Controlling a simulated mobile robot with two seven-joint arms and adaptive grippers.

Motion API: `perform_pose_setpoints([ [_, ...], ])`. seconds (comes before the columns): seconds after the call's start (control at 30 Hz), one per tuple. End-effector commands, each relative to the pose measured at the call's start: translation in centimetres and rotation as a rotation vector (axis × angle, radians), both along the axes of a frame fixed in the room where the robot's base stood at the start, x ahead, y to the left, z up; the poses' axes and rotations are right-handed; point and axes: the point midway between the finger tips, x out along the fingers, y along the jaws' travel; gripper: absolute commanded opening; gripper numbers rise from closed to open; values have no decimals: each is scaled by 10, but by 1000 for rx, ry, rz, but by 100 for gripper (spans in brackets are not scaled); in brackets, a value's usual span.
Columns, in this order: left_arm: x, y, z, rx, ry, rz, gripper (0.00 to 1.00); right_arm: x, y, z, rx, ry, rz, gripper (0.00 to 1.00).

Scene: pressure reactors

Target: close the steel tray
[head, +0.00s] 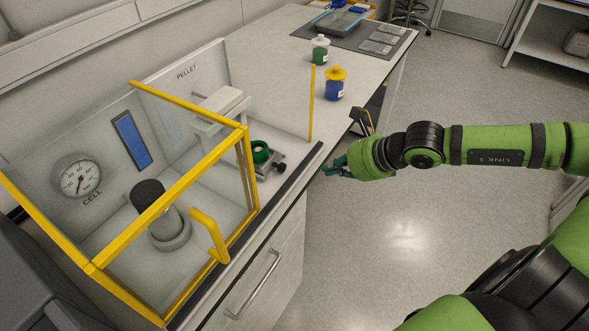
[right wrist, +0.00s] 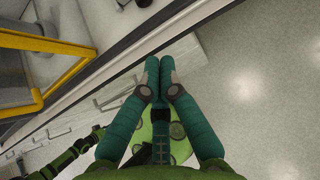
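A small steel tray (head: 271,168) with a dark knob stands at the front of the pellet bay, beyond the yellow-framed cell. A green-rimmed round piece (head: 260,151) sits on it. Part of the tray (right wrist: 143,3), with its knob, shows at the top edge of the right wrist view. My right gripper (head: 333,168) is right of the tray, apart from it, just off the bench's front edge. In the right wrist view its teal fingers (right wrist: 159,66) are together with nothing between them. My left arm shows partly at lower left there; its fingers cannot be made out.
The yellow-framed cell (head: 187,90) with a yellow handle (head: 209,235) stands at left. A yellow post (head: 312,104) stands at the bay's right.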

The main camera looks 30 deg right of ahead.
Motion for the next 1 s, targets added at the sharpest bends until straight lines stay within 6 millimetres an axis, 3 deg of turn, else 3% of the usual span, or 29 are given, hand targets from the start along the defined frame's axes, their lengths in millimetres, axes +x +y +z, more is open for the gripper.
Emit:
perform_pose_setpoints([
  [0.3,-8,7,-1,10,13,-4,40,20,11,-20,8,-1,-2,0],
  [0.67,-11,9,13,12,20,-4,40,54,30,-55,5,1,1,0],
  [1.0,-11,9,27,13,20,-4,40,84,45,-57,1,2,0,0],
])
